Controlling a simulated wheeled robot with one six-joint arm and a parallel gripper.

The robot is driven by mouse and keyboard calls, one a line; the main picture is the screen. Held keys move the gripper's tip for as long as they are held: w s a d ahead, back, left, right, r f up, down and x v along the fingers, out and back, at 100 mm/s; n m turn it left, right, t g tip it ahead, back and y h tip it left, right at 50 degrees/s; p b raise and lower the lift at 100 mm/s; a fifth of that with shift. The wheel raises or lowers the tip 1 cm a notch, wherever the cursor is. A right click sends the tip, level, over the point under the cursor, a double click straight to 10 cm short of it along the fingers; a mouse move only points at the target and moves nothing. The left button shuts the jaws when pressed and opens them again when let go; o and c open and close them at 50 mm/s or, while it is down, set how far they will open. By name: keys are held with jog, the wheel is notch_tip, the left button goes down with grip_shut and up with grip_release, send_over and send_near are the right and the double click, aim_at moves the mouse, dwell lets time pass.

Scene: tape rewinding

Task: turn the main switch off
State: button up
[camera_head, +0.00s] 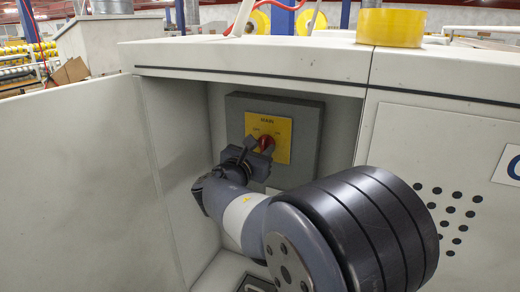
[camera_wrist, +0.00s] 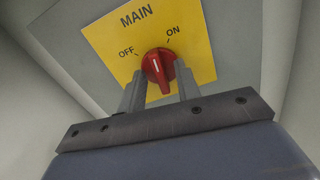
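The main switch is a red rotary knob (camera_wrist: 158,66) on a yellow plate (camera_wrist: 196,52) marked MAIN, with OFF at upper left and ON at upper right. Its raised grip runs roughly up and down in the wrist view; I cannot tell for sure which label it points to. In the head view my gripper (camera_head: 257,152) is in front of the plate (camera_head: 283,140) and partly hides the red knob (camera_head: 266,142).
The plate sits on a grey box (camera_head: 310,130) inside a recess of the white machine (camera_head: 250,62). A side wall (camera_head: 180,150) is close on the left, and a perforated panel (camera_head: 450,140) is on the right. A yellow tape roll (camera_head: 390,28) lies on top.

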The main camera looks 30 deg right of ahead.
grip_shut()
jog(key=shift+p, duration=0.3)
jog(key=n+p, duration=0.4)
jog(key=shift+r+n, duration=0.2)
jog(key=shift+n, duration=0.1)
jog(key=n+p, duration=0.3)
jog(key=shift+n, duration=0.3)
jog(key=shift+f+n+p, duration=0.15)
jog(key=shift+n+p, duration=0.35)
jog(key=shift+p, duration=0.1)
jog(key=shift+f, duration=0.1)
grip_release()
